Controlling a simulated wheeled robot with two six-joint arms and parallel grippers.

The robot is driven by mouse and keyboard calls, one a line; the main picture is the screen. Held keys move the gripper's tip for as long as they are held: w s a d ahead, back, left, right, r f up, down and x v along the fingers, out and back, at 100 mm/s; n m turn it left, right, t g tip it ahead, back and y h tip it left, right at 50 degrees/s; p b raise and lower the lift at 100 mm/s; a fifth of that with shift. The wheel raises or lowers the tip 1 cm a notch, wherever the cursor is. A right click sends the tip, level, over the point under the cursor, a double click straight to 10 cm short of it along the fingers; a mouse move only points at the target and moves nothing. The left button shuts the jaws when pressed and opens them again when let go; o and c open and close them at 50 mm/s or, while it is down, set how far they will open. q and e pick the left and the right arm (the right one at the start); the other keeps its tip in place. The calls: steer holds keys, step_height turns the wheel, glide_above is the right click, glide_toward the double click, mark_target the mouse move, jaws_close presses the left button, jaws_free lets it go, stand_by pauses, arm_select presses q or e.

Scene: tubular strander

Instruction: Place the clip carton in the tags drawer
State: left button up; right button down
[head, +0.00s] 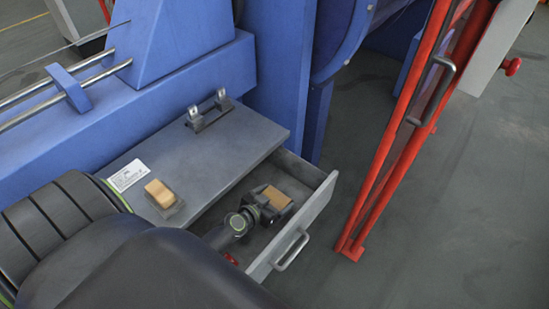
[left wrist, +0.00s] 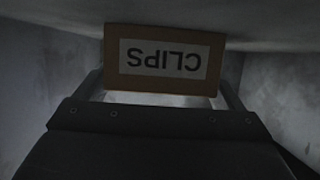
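The clip carton (head: 273,196) is a small brown box between the fingers of my left gripper (head: 268,203), low inside the open drawer (head: 310,222). In the left wrist view the carton (left wrist: 163,81) shows a white label reading CLIPS, upside down, with a finger close against each side. The gripper looks shut on it. The drawer's grey walls surround the carton in that view. I cannot tell whether the carton touches the drawer floor. No tags label on the drawer is readable. My right gripper is not in view.
A tan block (head: 159,190) sits on a dark pad on the grey top (head: 205,165), beside a white card (head: 128,175). A metal bracket (head: 208,113) stands behind. A red item (head: 231,259) shows low in the drawer. A red frame (head: 400,140) rises at the right.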

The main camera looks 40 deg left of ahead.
arm_select(q)
steer(key=shift+o, duration=0.9)
steer(key=shift+r+p, duration=0.25)
steer(key=shift+p, duration=0.05)
steer(key=v, duration=1)
steer(key=shift+s, duration=0.2)
steer(key=shift+v, duration=0.8)
